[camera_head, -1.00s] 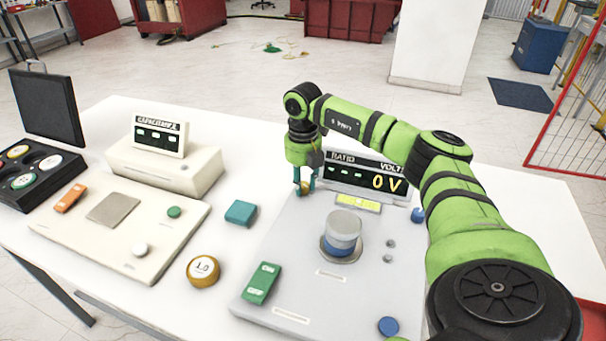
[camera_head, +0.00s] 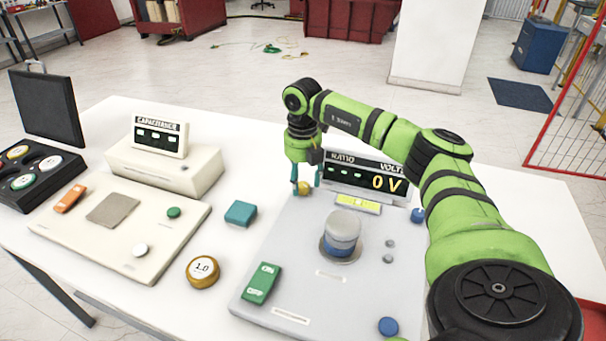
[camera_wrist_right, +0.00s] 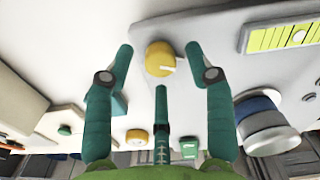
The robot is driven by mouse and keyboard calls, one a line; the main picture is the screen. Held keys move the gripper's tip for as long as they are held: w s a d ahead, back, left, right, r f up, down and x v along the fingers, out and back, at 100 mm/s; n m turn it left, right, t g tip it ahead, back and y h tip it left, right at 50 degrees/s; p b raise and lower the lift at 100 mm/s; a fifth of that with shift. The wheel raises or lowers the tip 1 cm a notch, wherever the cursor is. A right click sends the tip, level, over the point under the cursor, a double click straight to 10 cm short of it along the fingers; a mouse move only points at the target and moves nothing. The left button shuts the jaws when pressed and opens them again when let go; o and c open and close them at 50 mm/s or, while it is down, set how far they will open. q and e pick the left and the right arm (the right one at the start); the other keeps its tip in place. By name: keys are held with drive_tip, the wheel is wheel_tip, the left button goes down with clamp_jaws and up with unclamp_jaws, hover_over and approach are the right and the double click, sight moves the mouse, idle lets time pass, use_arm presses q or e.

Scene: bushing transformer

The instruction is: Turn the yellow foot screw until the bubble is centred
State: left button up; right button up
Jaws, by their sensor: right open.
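The yellow foot screw (camera_head: 304,189) stands at the far left corner of the grey instrument plate. In the right wrist view the yellow foot screw (camera_wrist_right: 160,58) shows a white mark pointing right. My right gripper (camera_head: 307,184) is open, its teal fingers spread around the screw with gaps on both sides. In the right wrist view the gripper (camera_wrist_right: 159,50) has two fingertips beside the screw and a third below it. The yellow-green level vial (camera_head: 358,203) lies on the plate. In the wrist view the vial (camera_wrist_right: 283,38) shows a pale round bubble. My left gripper is out of view.
The ratio display (camera_head: 366,178) reading 0 V stands close right of the gripper. A grey-and-blue bushing (camera_head: 342,232) stands on the grey plate (camera_head: 300,270). A teal block (camera_head: 240,213) and a round 1.0 weight (camera_head: 203,271) lie left of the plate.

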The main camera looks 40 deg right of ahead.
sight(303, 185)
wheel_tip(303, 185, up, 11)
idle(0.3)
idle(0.5)
